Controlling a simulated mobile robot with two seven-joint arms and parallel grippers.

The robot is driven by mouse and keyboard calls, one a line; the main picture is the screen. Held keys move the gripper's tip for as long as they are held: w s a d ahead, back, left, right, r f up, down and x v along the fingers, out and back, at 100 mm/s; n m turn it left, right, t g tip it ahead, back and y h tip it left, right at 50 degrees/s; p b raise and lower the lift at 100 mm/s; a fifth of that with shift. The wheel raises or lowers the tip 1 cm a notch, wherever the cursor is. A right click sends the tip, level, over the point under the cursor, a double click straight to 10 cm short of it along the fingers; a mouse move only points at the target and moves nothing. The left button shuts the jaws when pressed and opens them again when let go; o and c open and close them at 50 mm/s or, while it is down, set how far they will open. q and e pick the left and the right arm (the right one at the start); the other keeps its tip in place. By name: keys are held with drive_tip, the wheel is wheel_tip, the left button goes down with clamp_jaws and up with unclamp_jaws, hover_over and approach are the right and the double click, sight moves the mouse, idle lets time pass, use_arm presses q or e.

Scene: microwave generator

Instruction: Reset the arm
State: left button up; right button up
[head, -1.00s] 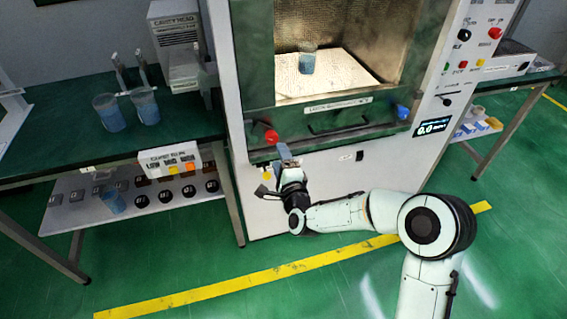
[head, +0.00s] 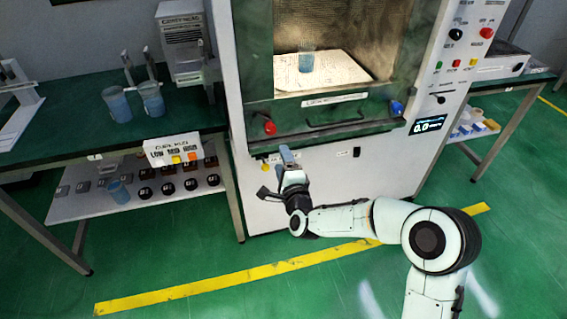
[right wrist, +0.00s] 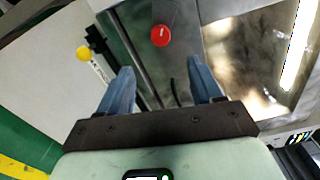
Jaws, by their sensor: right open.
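My right arm (head: 345,218) reaches in from the lower right, bent at the elbow. My right gripper (head: 276,172) is in front of the lower left part of the microwave cabinet (head: 310,175), below a red knob (head: 268,128). In the right wrist view my right gripper (right wrist: 160,85) has its two blue fingers spread apart with nothing between them. The red knob (right wrist: 160,36) shows beyond the fingers, and a yellow knob (right wrist: 83,53) shows to the left. My left gripper is out of view.
A beaker of blue liquid (head: 306,62) stands inside the lit cabinet chamber. A green bench (head: 60,140) at left bears two beakers (head: 117,104), with a shelf (head: 95,205) below. A control panel (head: 470,50) is at right. Green floor before the cabinet is clear.

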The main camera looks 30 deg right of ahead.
drive_tip(key=s+a+f+n+g+y+p, duration=0.3)
drive_tip(key=s+a+f+n+g+p, duration=0.3)
drive_tip(key=f, duration=0.5)
drive_tip(key=s+a+f+n+g+y+p, duration=0.2)
drive_tip(key=s+a+f+n+g+p, duration=0.15)
drive_tip(key=s+f, duration=0.6)
use_arm(q)
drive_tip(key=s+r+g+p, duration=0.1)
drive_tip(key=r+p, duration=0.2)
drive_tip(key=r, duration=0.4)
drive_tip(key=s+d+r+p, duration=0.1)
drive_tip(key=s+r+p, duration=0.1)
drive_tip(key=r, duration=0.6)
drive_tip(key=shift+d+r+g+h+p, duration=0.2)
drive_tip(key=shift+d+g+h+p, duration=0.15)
drive_tip(key=shift+p, duration=0.25)
use_arm(e)
drive_tip(key=s+a+f+n+g, duration=0.1)
drive_tip(key=s+a+n+g, duration=0.1)
drive_tip(key=s, duration=0.6)
drive_tip(key=s+a+f+n+g+y, duration=0.1)
drive_tip(key=s+n+g, duration=0.3)
drive_tip(key=s, duration=0.4)
drive_tip(key=s+a+f+n+g+y, duration=0.1)
drive_tip(key=s+a+f+n+g, duration=0.1)
drive_tip(key=s, duration=0.7)
drive_tip(key=shift+a+f+n+g, duration=0.45)
drive_tip(key=shift+f+g, duration=0.1)
drive_tip(key=shift+f, duration=0.1)
